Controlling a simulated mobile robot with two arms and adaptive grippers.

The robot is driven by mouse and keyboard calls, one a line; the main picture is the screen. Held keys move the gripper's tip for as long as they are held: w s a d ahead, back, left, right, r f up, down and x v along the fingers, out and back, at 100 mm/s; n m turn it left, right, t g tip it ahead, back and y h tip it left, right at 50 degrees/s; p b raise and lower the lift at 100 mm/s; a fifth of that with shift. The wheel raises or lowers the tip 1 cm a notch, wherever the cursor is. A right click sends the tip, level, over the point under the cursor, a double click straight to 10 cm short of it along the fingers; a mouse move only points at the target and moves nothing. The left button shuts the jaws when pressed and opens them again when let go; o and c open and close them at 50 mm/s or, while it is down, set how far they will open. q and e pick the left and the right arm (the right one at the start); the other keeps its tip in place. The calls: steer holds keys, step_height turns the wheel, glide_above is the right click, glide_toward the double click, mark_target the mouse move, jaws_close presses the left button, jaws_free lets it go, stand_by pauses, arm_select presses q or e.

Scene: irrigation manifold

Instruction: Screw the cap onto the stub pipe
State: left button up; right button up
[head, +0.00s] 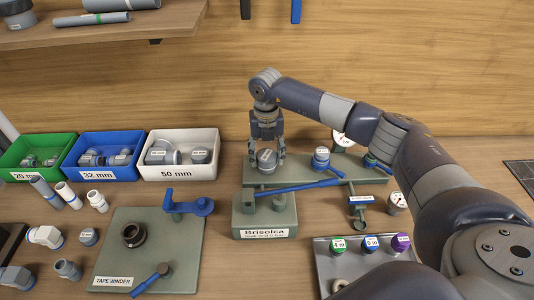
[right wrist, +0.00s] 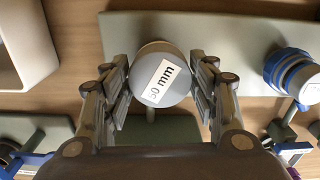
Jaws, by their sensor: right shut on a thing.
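A grey cap (head: 267,161) with a white "50 mm" label is between the fingers of my right gripper (head: 267,155), above the left part of the long green plate (head: 225,167). In the right wrist view the cap (right wrist: 163,80) shows its round face and label, with fingers of my gripper (right wrist: 160,90) closed on both sides. Whatever is under the cap is hidden, so I cannot tell if it touches a stub pipe. My left gripper is not in view.
A blue-ringed fitting (head: 321,158) stands to the right on the plate. A blue lever (head: 300,187) runs in front, above the "Brisolca" block (head: 265,217). Green, blue and white bins (head: 181,137) stand left. A tape winder board (head: 150,245) lies front left.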

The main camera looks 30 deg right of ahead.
steer(key=shift+a+m+p, duration=0.2)
steer(key=shift+m+p, duration=0.25)
steer(key=shift+m, duration=1.45)
steer(key=m+p, duration=0.1)
steer(key=m, duration=0.1)
steer(key=shift+a+m+p, duration=0.1)
steer(key=shift+m+p, duration=0.2)
steer(key=shift+p, duration=0.05)
steer(key=shift+m+p, duration=0.3)
steer(key=shift+m, duration=0.7)
steer(key=shift+m+p, duration=0.6)
steer(key=shift+m, duration=0.5)
steer(key=shift+f+m, duration=0.1)
steer(key=shift+m, duration=0.5)
